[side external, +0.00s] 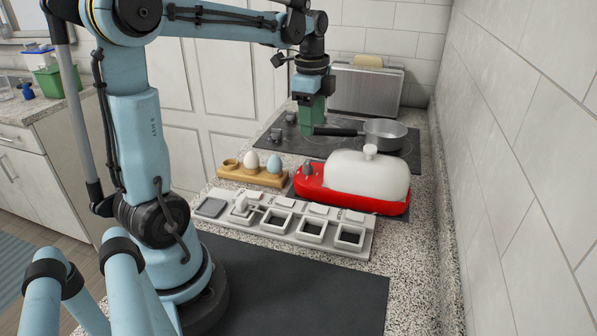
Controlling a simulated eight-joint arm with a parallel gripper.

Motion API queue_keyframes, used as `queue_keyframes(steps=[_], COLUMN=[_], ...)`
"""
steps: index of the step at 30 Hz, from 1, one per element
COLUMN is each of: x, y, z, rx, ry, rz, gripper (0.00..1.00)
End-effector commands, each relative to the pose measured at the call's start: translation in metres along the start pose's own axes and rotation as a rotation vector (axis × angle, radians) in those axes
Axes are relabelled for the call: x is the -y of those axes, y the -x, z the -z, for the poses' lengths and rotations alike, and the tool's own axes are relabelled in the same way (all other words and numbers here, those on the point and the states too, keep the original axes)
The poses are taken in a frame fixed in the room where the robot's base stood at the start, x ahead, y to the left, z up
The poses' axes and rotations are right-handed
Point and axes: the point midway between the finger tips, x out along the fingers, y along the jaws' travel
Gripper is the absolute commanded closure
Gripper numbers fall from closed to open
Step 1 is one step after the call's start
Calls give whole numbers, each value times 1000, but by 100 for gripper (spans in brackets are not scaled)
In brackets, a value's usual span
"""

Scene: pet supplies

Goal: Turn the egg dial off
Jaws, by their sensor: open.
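A red egg cooker (357,202) with a whitish domed lid (353,172) stands on the counter right of centre. A small dark grey dial (308,170) sits on the left end of its red base; its setting is too small to read. My gripper (311,130), with green fingers, points down over the black hob behind the egg cooker. It is open, beyond the dial in this view and apart from it. The gap between the fingers is hard to see.
A pan (385,134) sits on the hob (400,152), its dark handle reaching toward my gripper. A wooden egg rack (254,177) holds two eggs left of the cooker. A grey tray of square compartments (284,240) lies in front. A toaster (365,88) stands at the back.

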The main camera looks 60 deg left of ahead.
Motion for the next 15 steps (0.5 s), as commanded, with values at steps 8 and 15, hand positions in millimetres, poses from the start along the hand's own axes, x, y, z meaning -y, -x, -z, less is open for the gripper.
queue_keyframes(steps=[8,15], x=[12,10], y=[-7,-36], z=[-15,-15], rx=[8,8], ry=[-92,-92], rz=[-54,-52], gripper=[47,47])
